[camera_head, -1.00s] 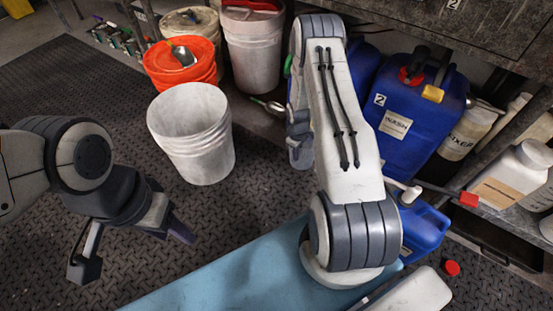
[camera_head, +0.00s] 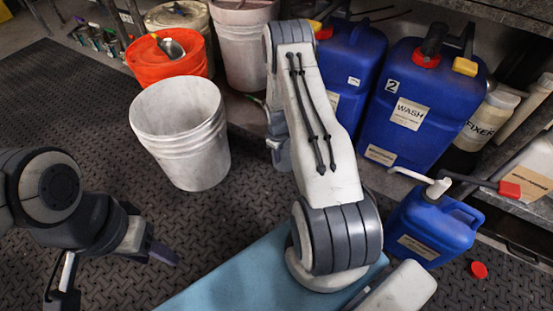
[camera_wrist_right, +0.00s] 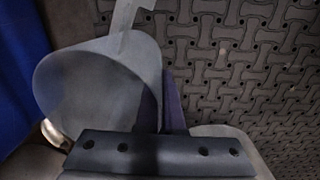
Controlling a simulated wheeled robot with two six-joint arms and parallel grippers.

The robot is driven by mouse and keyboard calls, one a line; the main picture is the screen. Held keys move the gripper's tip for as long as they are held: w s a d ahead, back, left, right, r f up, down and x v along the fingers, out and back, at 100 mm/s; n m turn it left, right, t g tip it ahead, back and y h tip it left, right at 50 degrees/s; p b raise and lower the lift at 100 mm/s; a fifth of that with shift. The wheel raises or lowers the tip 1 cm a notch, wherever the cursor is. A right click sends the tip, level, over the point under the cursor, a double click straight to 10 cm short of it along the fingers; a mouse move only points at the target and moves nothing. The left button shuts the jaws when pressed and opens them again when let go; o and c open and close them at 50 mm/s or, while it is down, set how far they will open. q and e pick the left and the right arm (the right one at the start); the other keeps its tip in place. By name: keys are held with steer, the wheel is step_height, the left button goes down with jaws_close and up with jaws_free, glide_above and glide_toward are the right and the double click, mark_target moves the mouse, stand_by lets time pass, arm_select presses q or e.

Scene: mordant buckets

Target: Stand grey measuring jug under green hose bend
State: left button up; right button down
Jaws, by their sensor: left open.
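A grey, wide-mouthed vessel, which looks like the measuring jug (camera_wrist_right: 85,90), fills the left half of the right wrist view with its opening towards the camera. My right gripper (camera_wrist_right: 162,105) has its purple-grey fingers close on both sides of the jug's right wall and appears shut on it. In the head view my right arm covers the jug and most of that gripper. My left gripper (camera_head: 112,268) is open and empty above the dark floor at lower left. I cannot make out the green hose bend in the current views.
A white bucket (camera_head: 190,160) stands on the textured floor, with an orange bucket (camera_head: 165,70) behind it. Blue WASH drum (camera_head: 405,120) and another blue drum (camera_head: 345,75) stand at right. A small blue can (camera_head: 430,235) and red cap (camera_head: 478,269) are lower right.

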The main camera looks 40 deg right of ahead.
steer(key=shift+f, duration=0.15)
steer(key=c, duration=1.1)
jaws_free()
steer(key=shift+o, duration=0.2)
